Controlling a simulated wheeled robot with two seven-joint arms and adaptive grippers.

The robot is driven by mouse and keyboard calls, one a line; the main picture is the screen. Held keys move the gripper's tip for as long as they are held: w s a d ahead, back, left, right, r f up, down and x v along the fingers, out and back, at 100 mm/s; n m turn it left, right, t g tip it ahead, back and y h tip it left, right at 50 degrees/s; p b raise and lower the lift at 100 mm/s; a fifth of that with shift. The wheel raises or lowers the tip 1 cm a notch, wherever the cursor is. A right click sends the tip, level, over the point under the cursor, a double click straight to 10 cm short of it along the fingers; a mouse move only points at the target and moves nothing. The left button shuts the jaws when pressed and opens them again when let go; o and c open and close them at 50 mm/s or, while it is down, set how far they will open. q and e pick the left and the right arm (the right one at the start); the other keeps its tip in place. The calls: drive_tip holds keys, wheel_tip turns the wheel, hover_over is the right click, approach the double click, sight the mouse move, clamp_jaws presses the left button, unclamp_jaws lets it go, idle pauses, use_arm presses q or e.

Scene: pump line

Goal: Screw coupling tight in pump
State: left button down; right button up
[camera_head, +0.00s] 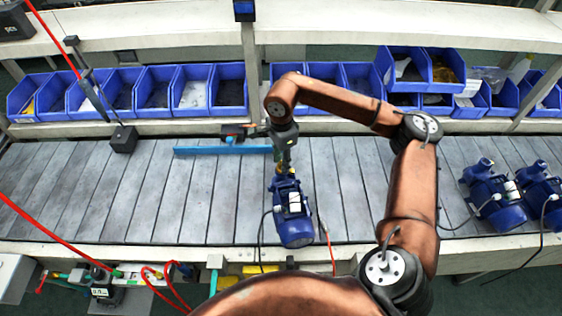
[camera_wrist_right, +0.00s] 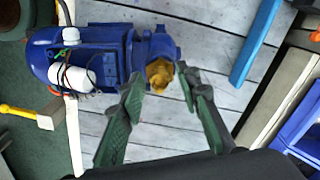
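The blue pump (camera_head: 292,218) stands on the grey slatted conveyor, and it also shows in the right wrist view (camera_wrist_right: 90,55). The brass coupling (camera_wrist_right: 160,74) sits on the pump's port at its near end in that view. My right gripper (camera_head: 284,156) is above the pump's port end. In the right wrist view my right gripper (camera_wrist_right: 160,76) has its two fingers apart, with the coupling between or just past the tips. A gap shows on both sides, and no firm contact is visible. My left gripper is not in view.
Two more blue pumps (camera_head: 495,201) stand on the conveyor at the right. A long blue bar (camera_head: 225,149) lies left of my gripper. Several blue bins (camera_head: 190,90) line the back shelf. The left conveyor is mostly clear.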

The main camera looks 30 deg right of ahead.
drive_tip(key=n+b, duration=0.1)
drive_tip(key=n, duration=0.2)
idle(0.4)
clamp_jaws()
idle(0.5)
